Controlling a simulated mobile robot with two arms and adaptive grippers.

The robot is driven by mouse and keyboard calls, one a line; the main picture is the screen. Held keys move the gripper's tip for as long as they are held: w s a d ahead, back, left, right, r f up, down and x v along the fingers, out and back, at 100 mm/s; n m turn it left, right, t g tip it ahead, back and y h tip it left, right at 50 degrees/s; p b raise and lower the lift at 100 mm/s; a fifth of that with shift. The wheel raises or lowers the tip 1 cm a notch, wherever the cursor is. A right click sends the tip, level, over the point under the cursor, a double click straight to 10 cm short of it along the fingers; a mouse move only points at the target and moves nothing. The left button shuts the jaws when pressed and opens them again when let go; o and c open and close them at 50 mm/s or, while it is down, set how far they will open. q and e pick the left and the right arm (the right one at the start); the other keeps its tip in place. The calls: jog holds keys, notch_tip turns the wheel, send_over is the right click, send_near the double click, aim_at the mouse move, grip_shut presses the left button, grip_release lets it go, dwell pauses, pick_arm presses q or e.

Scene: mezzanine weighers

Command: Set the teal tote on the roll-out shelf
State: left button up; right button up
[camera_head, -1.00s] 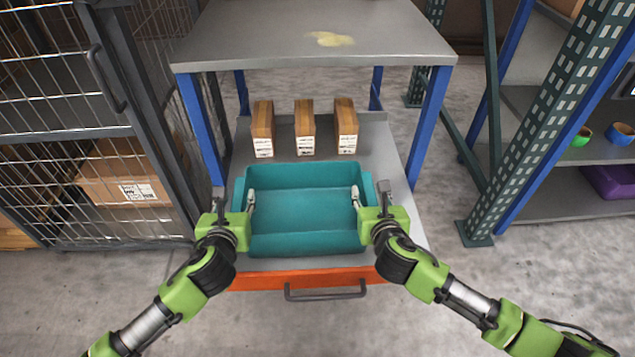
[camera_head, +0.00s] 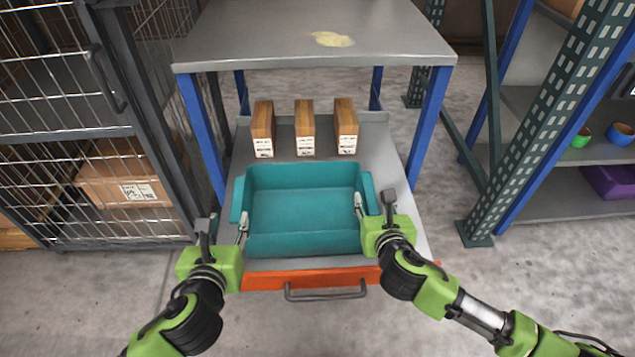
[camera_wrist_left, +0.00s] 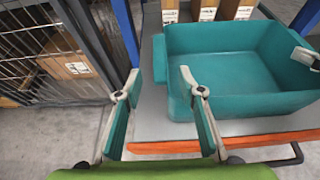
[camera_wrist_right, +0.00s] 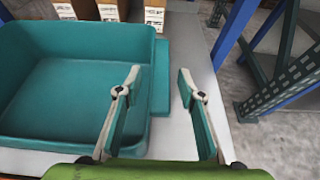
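The teal tote (camera_head: 305,246) sits upright and empty on the grey roll-out shelf (camera_head: 398,165), close to its orange front edge. It also shows in the left wrist view (camera_wrist_left: 240,105) and the right wrist view (camera_wrist_right: 60,125). My left gripper (camera_head: 224,220) is open and empty, at the tote's near left corner; in the left wrist view (camera_wrist_left: 158,75) its fingers are clear of the tote. My right gripper (camera_head: 373,195) is open at the tote's right side, with the side ledge showing between its fingers in the right wrist view (camera_wrist_right: 158,75). Contact there is unclear.
Three brown boxes (camera_head: 304,128) stand in a row behind the tote on the shelf. A grey tabletop (camera_head: 310,35) on blue posts (camera_head: 430,125) is above the shelf's rear. A wire cage (camera_head: 70,120) stands left, a perforated rack post (camera_head: 550,120) right.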

jog(key=v, duration=0.8)
jog(key=shift+s, duration=0.2)
